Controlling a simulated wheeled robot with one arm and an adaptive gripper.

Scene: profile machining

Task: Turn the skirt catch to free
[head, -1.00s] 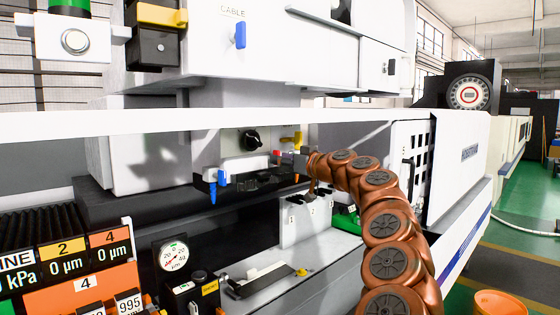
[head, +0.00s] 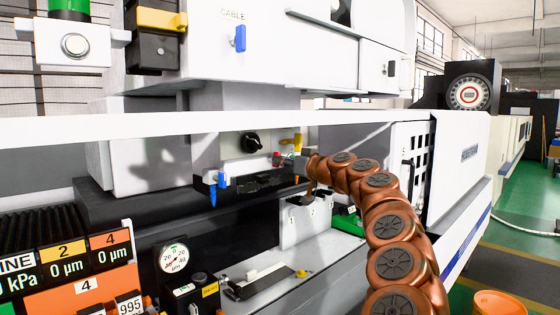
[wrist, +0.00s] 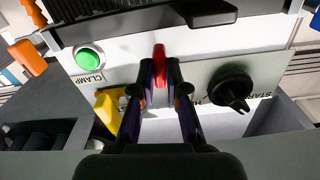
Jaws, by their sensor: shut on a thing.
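A small red lever (wrist: 159,66) stands upright between my fingertips in the wrist view. My gripper (wrist: 159,78) is shut on it, with one dark finger on each side. In the head view my gripper (head: 298,163) reaches in from the right under the white rail, and the red lever (head: 277,158) shows just left of it. No readable label names the skirt catch, so I cannot confirm from writing that this lever is it. The lever's lower part is hidden by my fingers.
A black knob (wrist: 232,88) is close right of my fingers in the wrist view. A yellow block (wrist: 108,110) and a green button (wrist: 88,58) marked CLAMP are on the left. A white rail (head: 200,122) crosses above my arm in the head view.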

